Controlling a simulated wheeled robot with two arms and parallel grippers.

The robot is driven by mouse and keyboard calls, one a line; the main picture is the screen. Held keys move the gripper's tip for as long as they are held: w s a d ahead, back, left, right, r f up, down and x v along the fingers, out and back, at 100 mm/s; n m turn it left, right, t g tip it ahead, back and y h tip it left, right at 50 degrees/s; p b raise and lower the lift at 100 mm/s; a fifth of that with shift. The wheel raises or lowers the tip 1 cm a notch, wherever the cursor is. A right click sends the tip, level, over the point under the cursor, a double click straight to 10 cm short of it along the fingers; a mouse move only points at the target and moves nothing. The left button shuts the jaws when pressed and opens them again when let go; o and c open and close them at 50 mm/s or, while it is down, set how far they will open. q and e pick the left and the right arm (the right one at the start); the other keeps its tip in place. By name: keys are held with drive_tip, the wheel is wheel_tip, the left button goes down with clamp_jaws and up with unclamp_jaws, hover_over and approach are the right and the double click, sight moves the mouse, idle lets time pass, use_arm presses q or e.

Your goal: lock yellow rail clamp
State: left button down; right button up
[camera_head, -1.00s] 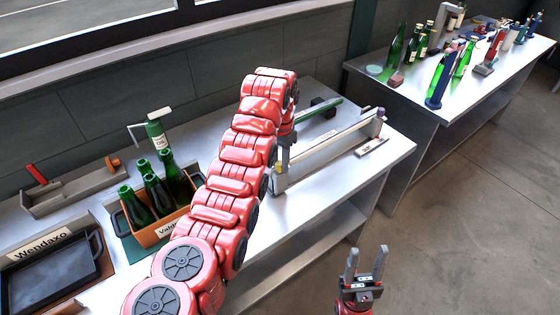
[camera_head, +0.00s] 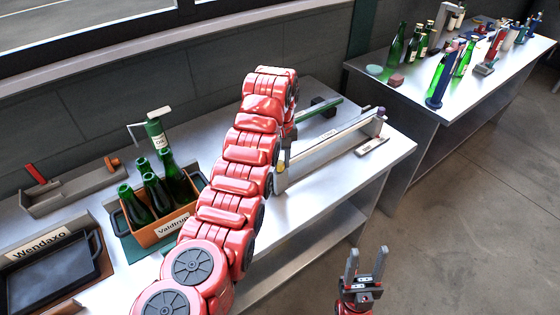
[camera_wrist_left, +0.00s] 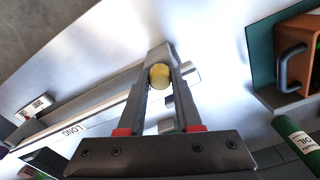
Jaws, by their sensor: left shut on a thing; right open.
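A yellow round rail clamp knob (camera_wrist_left: 160,76) sits at the near end of a long grey rail (camera_wrist_left: 92,108) in the left wrist view. My left gripper (camera_wrist_left: 161,69) is shut on the knob, one finger on each side. In the head view, a bit of the yellow clamp (camera_head: 281,164) shows beside my arm at the rail's left end. The rail (camera_head: 335,142) lies across the bench there, and my red left arm hides the left fingers. My right gripper (camera_head: 366,265) is open and empty, low in front of the bench.
An orange crate (camera_head: 160,234) of green bottles and a black tray (camera_head: 52,276) stand left on the bench. A dark green bar (camera_head: 318,110) lies behind the rail. A second table (camera_head: 465,95) with bottles stands at the back right.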

use_arm(q)
drive_tip(key=n+b, duration=0.1)
drive_tip(key=n, duration=0.2)
drive_tip(key=shift+f+n+b, duration=0.15)
drive_tip(key=shift+n+b, duration=0.15)
drive_tip(key=shift+b, duration=0.05)
drive_tip(key=n+b, duration=0.2)
drive_tip(key=n, duration=0.1)
drive_tip(key=shift+n+b, duration=0.35)
drive_tip(key=shift+n, duration=0.05)
drive_tip(key=shift+r+n, duration=0.2)
drive_tip(key=shift+n, duration=0.1)
drive_tip(key=c, duration=0.6)
unclamp_jaws()
